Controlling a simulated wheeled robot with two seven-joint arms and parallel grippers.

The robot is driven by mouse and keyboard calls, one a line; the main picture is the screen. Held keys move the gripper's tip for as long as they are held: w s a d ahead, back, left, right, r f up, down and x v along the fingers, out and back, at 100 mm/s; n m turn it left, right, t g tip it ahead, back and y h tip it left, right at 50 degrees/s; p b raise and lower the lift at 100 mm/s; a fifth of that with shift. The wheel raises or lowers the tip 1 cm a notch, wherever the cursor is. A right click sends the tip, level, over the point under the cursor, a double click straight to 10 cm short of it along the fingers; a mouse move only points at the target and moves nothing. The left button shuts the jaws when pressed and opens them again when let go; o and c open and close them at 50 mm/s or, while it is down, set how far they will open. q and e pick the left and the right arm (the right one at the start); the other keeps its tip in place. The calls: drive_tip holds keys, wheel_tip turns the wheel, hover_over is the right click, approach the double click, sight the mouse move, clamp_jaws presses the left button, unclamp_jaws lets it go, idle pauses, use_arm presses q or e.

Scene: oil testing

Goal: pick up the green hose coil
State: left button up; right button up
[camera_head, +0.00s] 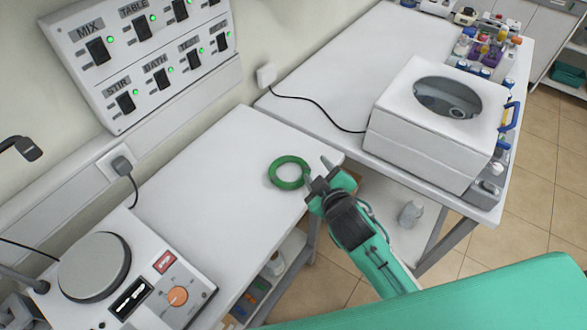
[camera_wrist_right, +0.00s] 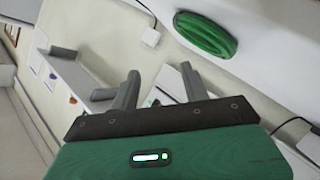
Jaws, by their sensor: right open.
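The green hose coil (camera_head: 272,174) lies flat on the white table near its right end in the head view. It is a ring with an open middle. It also shows in the right wrist view (camera_wrist_right: 207,34), at the upper right, beyond the fingers. My right gripper (camera_head: 316,176) is just right of the coil in the head view, at the table's edge. Its two fingers (camera_wrist_right: 158,88) are spread apart with nothing between them. The coil is not between the fingers. My left gripper is in neither view.
A hot plate device (camera_head: 160,290) with an orange knob stands at the lower left. A white bath box (camera_head: 415,150) with a round opening stands on the farther table at the right. A switch panel (camera_head: 140,60) hangs on the wall. The white table (camera_head: 205,185) around the coil is clear.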

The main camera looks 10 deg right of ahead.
drive_tip(key=w+a+r+n+t+y, duration=0.3)
drive_tip(key=a+r+n+y, duration=0.95)
drive_tip(key=r+n, duration=0.35)
drive_tip(key=s+a+r+n+g+y, duration=0.2)
drive_tip(key=a+r+n+g+y, duration=0.3)
drive_tip(key=n, duration=0.4)
drive_tip(key=n+g+h+p, duration=0.1)
drive_tip(key=n+g+h, duration=1.2)
drive_tip(key=n+h, duration=0.8)
approach(299, 181)
drive_tip(key=d+f+n+y+p, duration=0.2)
drive_tip(key=f+y, duration=0.1)
drive_tip(key=shift+d+f+n+y+p, duration=0.15)
drive_tip(key=shift+d+n+y+p, duration=0.15)
drive_tip(key=shift+d+n, duration=0.1)
drive_tip(key=shift+a+f+p, duration=0.1)
drive_tip(key=shift+f+p, duration=0.3)
drive_tip(key=shift+p, duration=0.05)
drive_tip(key=f, duration=0.1)
drive_tip(key=f+p, duration=0.2)
drive_tip(key=f, duration=0.1)
drive_tip(key=shift+a, duration=0.3)
drive_tip(key=shift+f, duration=0.35)
clamp_jaws()
